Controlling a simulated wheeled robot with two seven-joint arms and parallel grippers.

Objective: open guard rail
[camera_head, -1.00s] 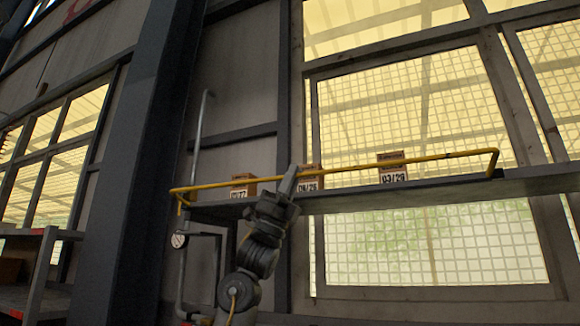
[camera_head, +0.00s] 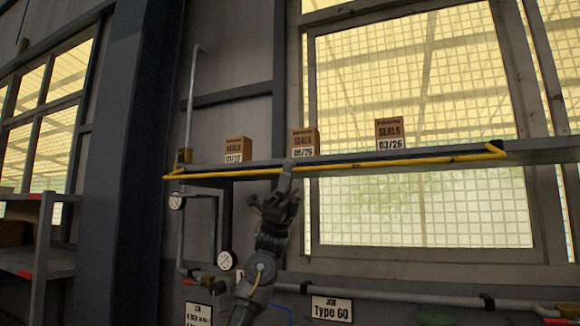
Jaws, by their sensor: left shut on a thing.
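The yellow guard rail (camera_head: 400,162) runs along the front edge of a dark shelf (camera_head: 540,150), at about shelf height, with bent ends at the left and right. My left gripper (camera_head: 286,172) comes up from below and is shut on the guard rail left of its middle. The fingers hide a short part of the rail. Three cardboard boxes stand on the shelf behind the rail: a left box (camera_head: 238,150), a middle box (camera_head: 304,142) and a right box (camera_head: 389,133) marked SEALS 03/26. My right gripper is not in view.
A vertical pipe (camera_head: 191,100) and a gauge (camera_head: 176,201) are at the left, with a second gauge (camera_head: 227,260) lower down. A horizontal pipe (camera_head: 420,297) and a sign reading Type 60 (camera_head: 331,309) lie below. Another shelf (camera_head: 40,262) stands at far left.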

